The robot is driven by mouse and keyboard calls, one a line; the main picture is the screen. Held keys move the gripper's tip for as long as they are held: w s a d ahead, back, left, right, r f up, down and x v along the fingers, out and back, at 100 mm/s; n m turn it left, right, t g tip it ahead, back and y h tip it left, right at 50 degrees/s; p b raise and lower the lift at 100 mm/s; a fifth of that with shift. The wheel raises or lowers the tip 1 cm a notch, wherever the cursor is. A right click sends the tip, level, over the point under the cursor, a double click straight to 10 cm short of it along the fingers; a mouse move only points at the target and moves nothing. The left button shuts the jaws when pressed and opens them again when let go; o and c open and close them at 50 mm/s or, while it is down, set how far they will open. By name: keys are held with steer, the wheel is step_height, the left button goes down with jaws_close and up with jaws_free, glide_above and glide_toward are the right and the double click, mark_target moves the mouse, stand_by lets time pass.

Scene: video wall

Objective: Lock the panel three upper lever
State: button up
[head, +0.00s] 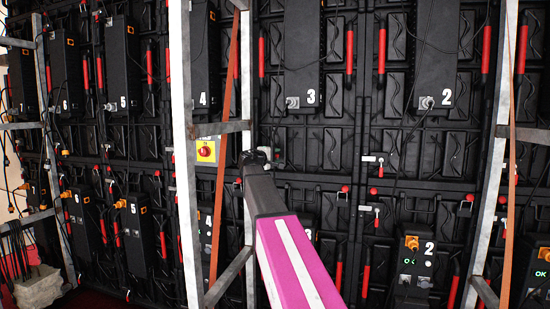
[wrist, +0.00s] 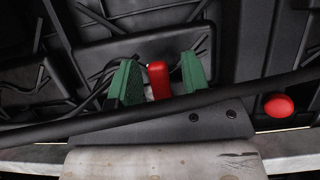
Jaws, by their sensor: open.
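The panel three box (head: 304,50), black and marked with a white 3, hangs on the video wall in the head view. My gripper (head: 268,155) is at the wall just below and left of it. In the wrist view my gripper (wrist: 160,80) is open, with two green fingers. In the head view this lever is hidden behind my gripper.
A red round knob (wrist: 279,106) shows to the right in the wrist view, and a dark bar crosses in front. Other red levers (head: 380,168) are on the panels to the right. Metal scaffold posts (head: 184,120) stand left, near a yellow box with a red button (head: 206,151).

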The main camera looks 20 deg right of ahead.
steer(key=shift+c, duration=0.3)
jaws_close()
steer(key=shift+f, duration=0.1)
steer(key=f+m+y, duration=0.1)
steer(key=m, duration=0.2)
steer(key=shift+w+a+f, duration=0.1)
steer(key=shift+f, duration=0.1)
steer(key=shift+w+a+f+m+t+y, duration=0.2)
steer(key=shift+w+a+f+m+y, duration=0.35)
steer(key=shift+m+y, duration=0.9)
steer(key=shift+w+a+f+m+t+y, duration=0.25)
steer(key=shift+a+f+m+y, duration=0.45)
steer(key=shift+m, duration=1.3)
steer(key=shift+w+a+f+m+t+y, duration=0.15)
steer(key=shift+w+a+f+m+y, duration=0.5)
steer(key=shift+m+y, duration=0.8)
steer(key=shift+s+a+r+m, duration=0.15)
steer(key=shift+r+m, duration=0.05)
steer(key=shift+m, duration=0.2)
